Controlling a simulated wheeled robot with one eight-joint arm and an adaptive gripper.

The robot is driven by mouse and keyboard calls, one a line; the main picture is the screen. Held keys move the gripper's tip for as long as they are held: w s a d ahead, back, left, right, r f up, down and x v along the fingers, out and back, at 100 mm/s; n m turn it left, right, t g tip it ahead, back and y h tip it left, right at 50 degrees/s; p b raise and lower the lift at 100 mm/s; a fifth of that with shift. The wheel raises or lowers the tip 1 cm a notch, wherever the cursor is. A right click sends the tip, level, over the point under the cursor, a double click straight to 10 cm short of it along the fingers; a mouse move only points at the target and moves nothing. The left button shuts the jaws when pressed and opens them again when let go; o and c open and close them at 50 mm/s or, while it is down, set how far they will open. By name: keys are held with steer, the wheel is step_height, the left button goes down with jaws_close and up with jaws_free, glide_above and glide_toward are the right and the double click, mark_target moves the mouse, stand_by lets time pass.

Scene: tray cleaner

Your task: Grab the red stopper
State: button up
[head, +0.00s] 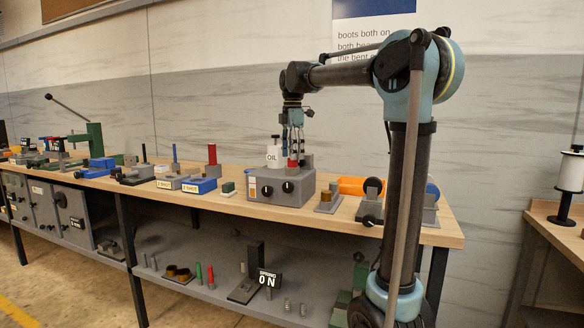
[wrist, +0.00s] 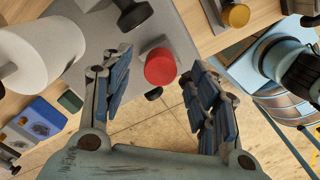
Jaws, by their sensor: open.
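The red stopper (wrist: 160,67) shows in the wrist view as a round red top over the grey box. In the head view the red stopper (head: 293,162) is a small red piece on top of the grey box (head: 265,197), partly hidden by my fingers. My gripper (head: 293,147) points down above the box. In the wrist view my gripper (wrist: 156,76) is open, one blue-padded finger on each side of the stopper, with gaps showing. I cannot tell how far down the fingertips reach.
A white OIL bottle (head: 273,157) stands close to the left of my gripper. Black knobs (head: 288,187) are on the box front. An orange cylinder (head: 352,186) lies to the right. A red post (head: 212,155) and blue blocks (head: 199,186) stand on the bench to the left.

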mark_target(292, 166)
steer(key=shift+f, duration=1.45)
steer(key=c, duration=1.1)
